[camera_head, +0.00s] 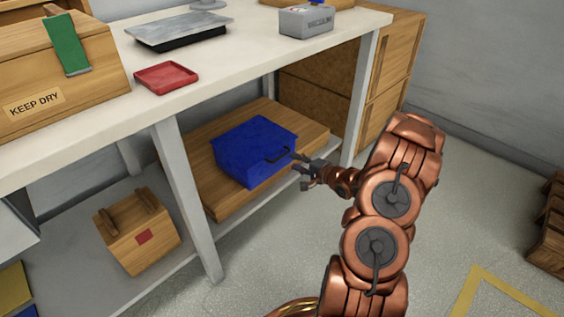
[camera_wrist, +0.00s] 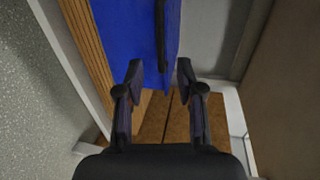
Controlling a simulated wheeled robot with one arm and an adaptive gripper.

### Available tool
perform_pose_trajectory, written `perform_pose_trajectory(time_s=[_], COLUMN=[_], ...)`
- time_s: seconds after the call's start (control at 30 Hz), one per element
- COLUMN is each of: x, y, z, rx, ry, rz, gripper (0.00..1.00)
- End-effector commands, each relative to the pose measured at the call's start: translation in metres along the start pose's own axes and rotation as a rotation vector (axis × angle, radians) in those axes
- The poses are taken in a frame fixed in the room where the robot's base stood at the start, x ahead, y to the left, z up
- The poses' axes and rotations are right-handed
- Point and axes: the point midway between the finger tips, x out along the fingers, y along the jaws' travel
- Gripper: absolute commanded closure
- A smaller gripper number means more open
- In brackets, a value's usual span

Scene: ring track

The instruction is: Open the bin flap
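The blue bin (camera_head: 243,150) stands on a wooden board under the workbench. A dark bar handle (camera_head: 277,156) sits on its side facing my arm, and that flap side looks closed. My gripper (camera_head: 298,170) is just right of the handle, with its fingers spread. In the wrist view, the bin (camera_wrist: 120,32) fills the top middle, and the dark handle (camera_wrist: 161,35) runs down from the top edge. My gripper's fingers (camera_wrist: 160,72) are apart on either side of the handle's line. Nothing is between them, and I cannot tell whether they touch the bin.
The wooden board (camera_head: 222,202) lies under the bin. A white table leg (camera_head: 185,195) stands left of it, and another leg (camera_head: 366,95) stands to its right. A small wooden crate (camera_head: 138,236) is at lower left. A red tray (camera_head: 166,77) lies on the white benchtop above.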

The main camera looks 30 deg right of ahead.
Motion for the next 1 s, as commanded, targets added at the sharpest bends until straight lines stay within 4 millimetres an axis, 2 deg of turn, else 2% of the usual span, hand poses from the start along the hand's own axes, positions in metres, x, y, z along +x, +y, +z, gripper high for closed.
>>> perform_pose_trajectory(time_s=[0.17,0.6,0.8,1.0], x=[0.012,0.065,0.076,0.077], y=[0.001,0.002,0.000,-0.001], z=[0.000,0.001,0.000,0.000], rx=[0.001,0.001,0.000,0.001], ry=[-0.003,-0.003,-0.001,0.000], rz=[-0.005,-0.003,-0.002,-0.002], gripper=[0.63,0.63,0.63,0.63])
